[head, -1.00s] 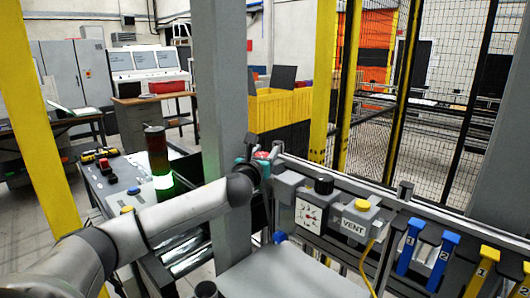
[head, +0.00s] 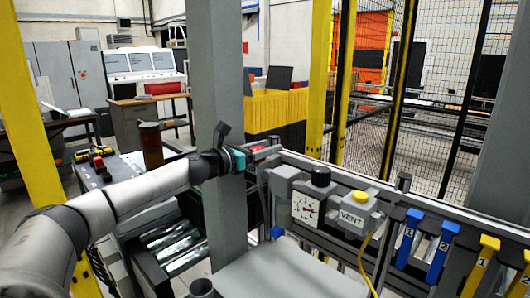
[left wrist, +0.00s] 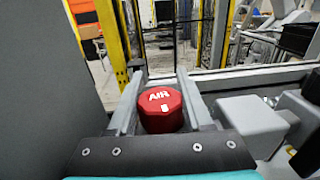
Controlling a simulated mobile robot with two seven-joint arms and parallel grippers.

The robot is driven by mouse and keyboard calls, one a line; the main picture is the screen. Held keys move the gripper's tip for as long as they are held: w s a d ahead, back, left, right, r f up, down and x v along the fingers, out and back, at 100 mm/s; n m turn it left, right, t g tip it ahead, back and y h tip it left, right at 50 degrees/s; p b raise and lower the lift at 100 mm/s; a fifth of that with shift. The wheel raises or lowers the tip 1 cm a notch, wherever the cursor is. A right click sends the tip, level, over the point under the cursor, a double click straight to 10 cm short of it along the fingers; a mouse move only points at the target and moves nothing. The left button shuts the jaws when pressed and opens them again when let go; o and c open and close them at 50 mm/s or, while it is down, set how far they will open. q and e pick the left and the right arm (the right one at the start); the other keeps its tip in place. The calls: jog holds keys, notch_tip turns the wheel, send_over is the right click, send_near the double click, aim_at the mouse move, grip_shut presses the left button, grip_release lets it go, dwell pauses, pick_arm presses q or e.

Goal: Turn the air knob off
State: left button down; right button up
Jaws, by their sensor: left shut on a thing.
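The red air knob (left wrist: 161,110), marked AIR in white, sits between the two grey fingers of my left gripper (left wrist: 160,104) in the left wrist view. The fingers lie along its left and right sides, and the gripper is shut on it. In the head view my left gripper (head: 262,154) reaches past the grey post to the left end of the fixture rail, with a little of the red knob (head: 266,149) showing. The white mark on the knob's face is small. My right gripper is not in view.
A grey post (head: 215,60) stands close to my left arm. Right of the knob are a gauge (head: 306,209), a VENT block with a yellow button (head: 354,214), and blue (head: 410,236) and yellow (head: 482,264) numbered levers along the rail.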

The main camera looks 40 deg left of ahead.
pick_arm(q)
jog(key=shift+r+m+h, duration=0.1)
jog(key=shift+m+h, duration=0.4)
jog(key=shift+h, duration=0.2)
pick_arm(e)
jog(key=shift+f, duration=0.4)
pick_arm(q)
jog(key=c, duration=0.6)
grip_release()
jog(key=shift+d, duration=0.1)
jog(key=shift+b, duration=0.3)
